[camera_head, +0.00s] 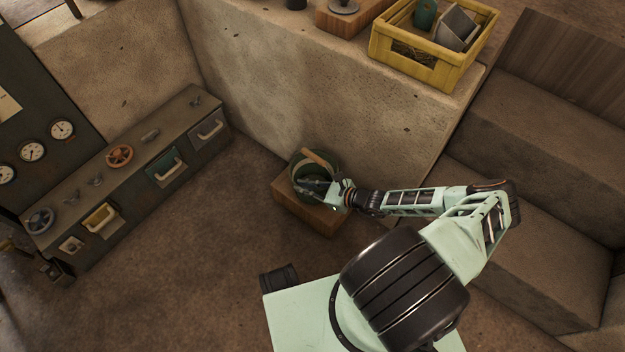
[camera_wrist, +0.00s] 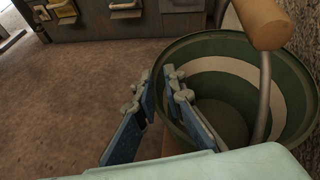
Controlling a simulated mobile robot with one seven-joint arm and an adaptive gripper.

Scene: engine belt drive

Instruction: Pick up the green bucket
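The green bucket (camera_head: 303,163) stands upright on a wooden box (camera_head: 287,203) against the stone wall. In the wrist view the bucket (camera_wrist: 236,73) fills the right side; its inside is green with a pale band and looks empty. Its wooden handle grip (camera_wrist: 262,20) sits on a metal bail raised over the opening. My gripper (camera_wrist: 158,76) is open, its blue-padded fingers apart at the bucket's left rim. One finger overlaps the bucket's opening and the other shows over the floor. In the head view my gripper (camera_head: 324,185) partly hides the bucket. Whether the fingers touch it, I cannot tell.
A stone ledge (camera_head: 290,80) rises behind the bucket, with a yellow crate (camera_head: 415,63) on top. A long cabinet with valves and drawers (camera_head: 130,170) stands at left. Stone steps (camera_head: 540,210) are at right. The brown floor between cabinet and box is clear.

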